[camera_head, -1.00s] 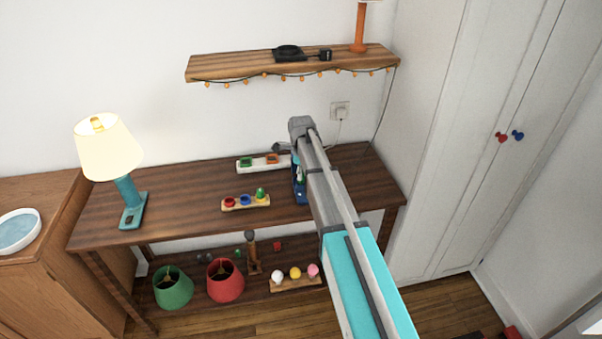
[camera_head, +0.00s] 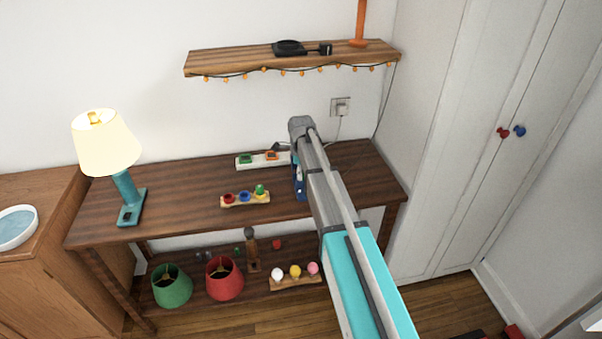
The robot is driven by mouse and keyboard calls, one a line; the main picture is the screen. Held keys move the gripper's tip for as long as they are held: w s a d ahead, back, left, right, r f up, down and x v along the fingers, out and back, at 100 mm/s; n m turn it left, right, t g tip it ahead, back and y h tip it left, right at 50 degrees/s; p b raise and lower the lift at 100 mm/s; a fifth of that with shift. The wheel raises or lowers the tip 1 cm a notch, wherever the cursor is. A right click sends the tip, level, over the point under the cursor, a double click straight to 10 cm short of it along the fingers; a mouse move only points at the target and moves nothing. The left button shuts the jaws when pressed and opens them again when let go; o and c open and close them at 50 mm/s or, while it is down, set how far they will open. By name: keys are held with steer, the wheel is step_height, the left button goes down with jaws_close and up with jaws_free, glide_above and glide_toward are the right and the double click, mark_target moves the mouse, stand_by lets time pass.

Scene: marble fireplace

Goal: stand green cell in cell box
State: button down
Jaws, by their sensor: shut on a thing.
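My arm reaches over the right part of the wooden table. My gripper (camera_head: 297,168) points down beside the arm's far end and is mostly hidden behind the arm. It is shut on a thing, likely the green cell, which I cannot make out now. A small blue object (camera_head: 299,190), perhaps the cell box, shows only as a strip at the arm's left edge. I cannot tell whether the held thing touches it.
Left of the arm are a wooden tray (camera_head: 230,205) with red, blue and green pieces and a white strip (camera_head: 256,163) with green and orange parts. A lit lamp (camera_head: 122,170) stands at left. A shelf (camera_head: 230,63) hangs above. The table's middle left is clear.

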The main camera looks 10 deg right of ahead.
steer(key=shift+f+b, duration=0.3)
steer(key=shift+f, duration=0.05)
steer(key=shift+c, duration=1.8)
jaws_free()
steer(key=shift+r, duration=0.2)
step_height(320, 180, up, 10)
steer(key=p, duration=1)
steer(key=shift+f, duration=0.25)
steer(key=shift+f, duration=0.1)
steer(key=shift+s, duration=0.1)
